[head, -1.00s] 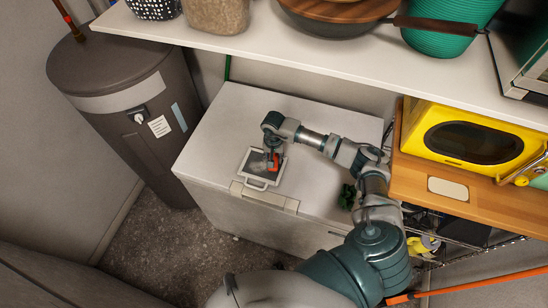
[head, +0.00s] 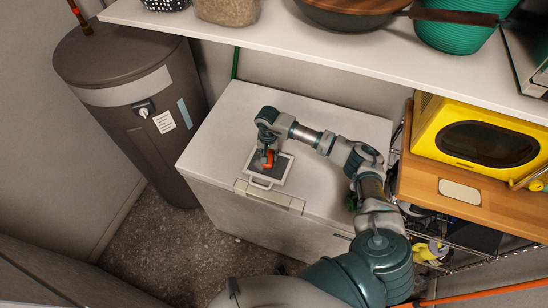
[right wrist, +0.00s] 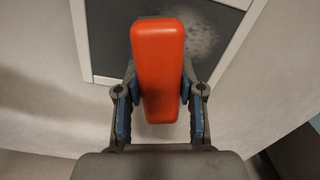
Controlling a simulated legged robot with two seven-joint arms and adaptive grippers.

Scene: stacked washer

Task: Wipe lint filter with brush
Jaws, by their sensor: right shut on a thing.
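The lint filter (head: 284,170) lies flat on the white lid, a pale frame with a handle around dark mesh. My right gripper (head: 266,150) is above its upper left part, shut on an orange-handled brush (head: 268,160). In the right wrist view the brush (right wrist: 158,65) sits between the two blue-padded fingers. A patch of whitish lint (right wrist: 202,32) shows on the mesh beside it. The brush's bristles are hidden, so contact with the mesh cannot be told. My left gripper is not in view.
The white chest lid (head: 330,120) is clear around the filter. A shelf (head: 300,45) with pots and baskets overhangs at the back. A yellow appliance (head: 450,105) stands on a wooden board (head: 425,190) at right, and a dark tank (head: 100,95) stands at left.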

